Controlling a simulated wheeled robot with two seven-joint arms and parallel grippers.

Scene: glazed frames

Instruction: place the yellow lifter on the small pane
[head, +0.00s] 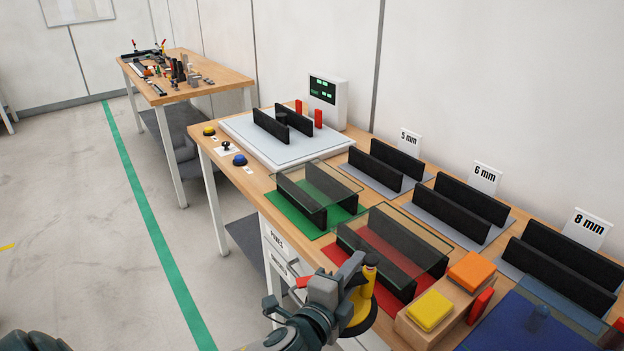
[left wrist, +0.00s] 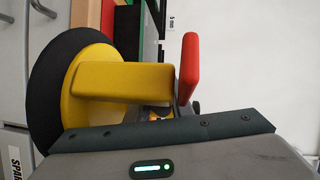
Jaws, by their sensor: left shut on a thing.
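My left gripper (head: 357,281) is shut on the yellow lifter (head: 361,314), holding it at the bench's front edge, before the red mat. In the left wrist view the lifter's yellow handle (left wrist: 115,80) lies across the jaws, with its black-rimmed round cup (left wrist: 45,95) at left. A red lever-like piece (left wrist: 187,65) stands beside the handle. The smaller-looking glass pane (head: 325,176) rests on black rails over a green mat, apart from the lifter, beyond the larger pane. My right gripper is not in view.
The larger pane (head: 415,232) lies on rails over a red mat (head: 388,300). Yellow (head: 430,310) and orange (head: 470,270) pads sit on a wooden block to the right. Black rail pairs marked 5, 6 and 8 mm line the back. A white platform (head: 250,140) stands at the far end.

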